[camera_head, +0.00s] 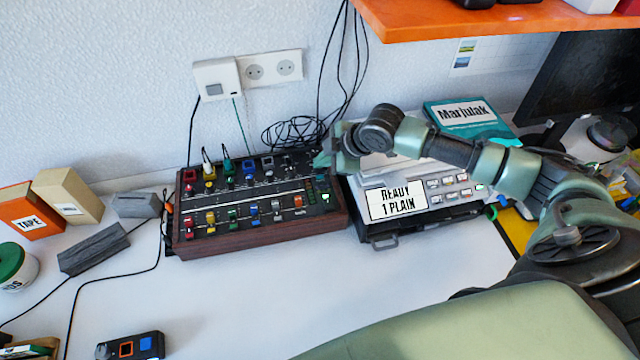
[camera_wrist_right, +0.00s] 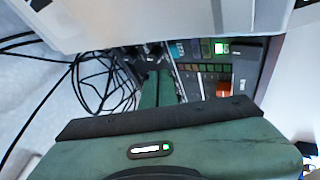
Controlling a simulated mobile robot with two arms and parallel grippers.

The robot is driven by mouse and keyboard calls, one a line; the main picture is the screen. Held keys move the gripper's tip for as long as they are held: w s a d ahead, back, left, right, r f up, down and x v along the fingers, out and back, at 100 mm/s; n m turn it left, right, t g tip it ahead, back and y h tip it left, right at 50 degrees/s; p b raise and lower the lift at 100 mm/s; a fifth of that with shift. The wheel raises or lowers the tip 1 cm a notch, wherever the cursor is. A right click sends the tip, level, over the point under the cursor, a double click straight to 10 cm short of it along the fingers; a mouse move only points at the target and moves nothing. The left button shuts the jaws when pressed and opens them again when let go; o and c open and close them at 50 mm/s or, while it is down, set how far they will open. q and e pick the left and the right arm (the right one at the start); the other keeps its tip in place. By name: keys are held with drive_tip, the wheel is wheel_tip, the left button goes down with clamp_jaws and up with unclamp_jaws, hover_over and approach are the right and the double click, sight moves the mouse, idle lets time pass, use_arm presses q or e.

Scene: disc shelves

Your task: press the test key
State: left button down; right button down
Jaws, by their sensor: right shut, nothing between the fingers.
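No key with a readable "test" label shows. The printer (camera_head: 440,222), whose display (camera_head: 390,203) reads "READY 1 PLAIN", has several small keys (camera_head: 450,190) on its front panel. Left of it stands a dark mixer (camera_head: 262,238) with a wooden case, colored knobs and sliders. My right gripper (camera_head: 323,160) is shut and empty above the back right corner of the mixer, beside the printer's left side. In the wrist view the shut green fingers (camera_wrist_right: 158,88) point toward the mixer's panel (camera_wrist_right: 215,72), with its small green keys and an orange slider. Touching cannot be told. My left gripper is out of view.
An orange shelf (camera_head: 500,18) overhangs the back right. Black cables (camera_head: 295,132) coil behind the mixer. A teal box (camera_head: 470,120) lies behind the printer. A small box with blue and orange keys (camera_head: 130,346) lies front left. The front middle of the table (camera_head: 250,300) is clear.

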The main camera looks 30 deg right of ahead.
sight(319, 177)
drive_tip(key=shift+f, duration=0.85)
drive_tip(key=shift+f, duration=0.1)
idle(1.3)
drive_tip(key=shift+f, duration=0.3)
drive_tip(key=shift+s+f, duration=0.5)
drive_tip(key=shift+f, duration=0.3)
idle(1.0)
drive_tip(key=shift+w+r+p, duration=0.15)
drive_tip(key=shift+r+p, duration=0.2)
drive_tip(key=shift+r, duration=0.05)
drive_tip(key=shift+w, duration=0.2)
